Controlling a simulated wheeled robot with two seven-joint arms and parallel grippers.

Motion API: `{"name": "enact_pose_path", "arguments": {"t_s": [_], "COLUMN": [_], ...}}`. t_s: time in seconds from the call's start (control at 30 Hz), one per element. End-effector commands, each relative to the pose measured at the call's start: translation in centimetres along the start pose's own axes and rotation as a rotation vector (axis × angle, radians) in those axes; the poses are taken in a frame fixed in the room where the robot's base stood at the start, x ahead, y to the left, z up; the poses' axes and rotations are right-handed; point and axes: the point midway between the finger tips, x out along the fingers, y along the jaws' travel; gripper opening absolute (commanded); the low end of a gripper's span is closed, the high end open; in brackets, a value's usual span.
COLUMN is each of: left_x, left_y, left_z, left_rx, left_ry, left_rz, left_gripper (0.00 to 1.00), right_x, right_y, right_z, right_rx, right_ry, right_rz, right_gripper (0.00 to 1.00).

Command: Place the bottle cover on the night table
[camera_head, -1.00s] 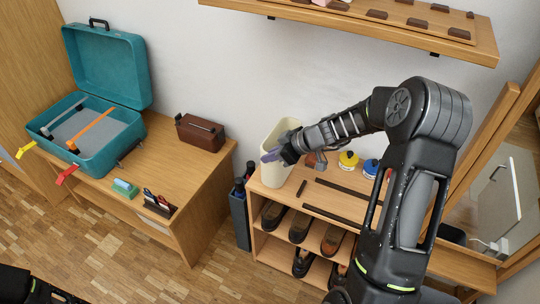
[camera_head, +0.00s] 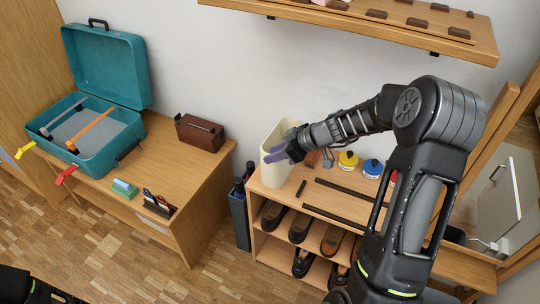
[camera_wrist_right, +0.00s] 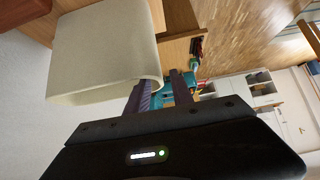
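No piece is clearly recognisable as the bottle cover. A tall cream, open-topped holder (camera_head: 272,172) stands at the left end of the low shoe cabinet; it also fills the upper left of the wrist view (camera_wrist_right: 100,50). My right gripper (camera_head: 273,155) is beside the holder, its lavender fingers overlapping it in the head view. In the wrist view its two fingers (camera_wrist_right: 164,90) are apart, close to the holder's rim, with nothing clearly between them. Contact cannot be told. A wooden table (camera_head: 205,172) stands at left; I cannot tell whether it is the night table. My left gripper is out of view.
The wooden table bears an open teal suitcase (camera_head: 85,160), a brown box (camera_head: 200,133) and small items. A yellow jar (camera_head: 348,160) and a blue jar (camera_head: 372,168) stand on the shoe cabinet (camera_head: 340,205). A wall shelf (camera_head: 420,40) hangs above. A mirror stands at right.

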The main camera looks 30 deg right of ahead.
Motion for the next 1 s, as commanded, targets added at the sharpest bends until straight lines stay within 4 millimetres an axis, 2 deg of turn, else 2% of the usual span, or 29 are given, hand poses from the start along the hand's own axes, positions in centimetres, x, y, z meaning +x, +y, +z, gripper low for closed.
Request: {"name": "enact_pose_path", "arguments": {"t_s": [0.2, 0.4, 0.6, 1.0], "left_x": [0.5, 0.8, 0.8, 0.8], "left_y": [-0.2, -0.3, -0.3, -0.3], "left_z": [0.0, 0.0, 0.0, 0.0], "left_rx": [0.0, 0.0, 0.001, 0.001], "left_ry": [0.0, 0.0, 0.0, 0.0], "left_rz": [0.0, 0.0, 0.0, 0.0], "left_gripper": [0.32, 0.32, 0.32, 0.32], "right_x": [-4.8, -8.3, -9.6, -9.6], "right_y": [0.1, 0.1, 0.0, 0.0], "right_z": [0.1, 0.0, 0.1, 0.1], "right_rx": [-0.001, 0.001, 0.001, 0.001], "right_ry": [0.001, 0.001, -0.001, -0.001], "right_rz": [0.006, 0.003, 0.001, 0.0], "right_gripper": [0.28, 0.28, 0.28, 0.28]}}
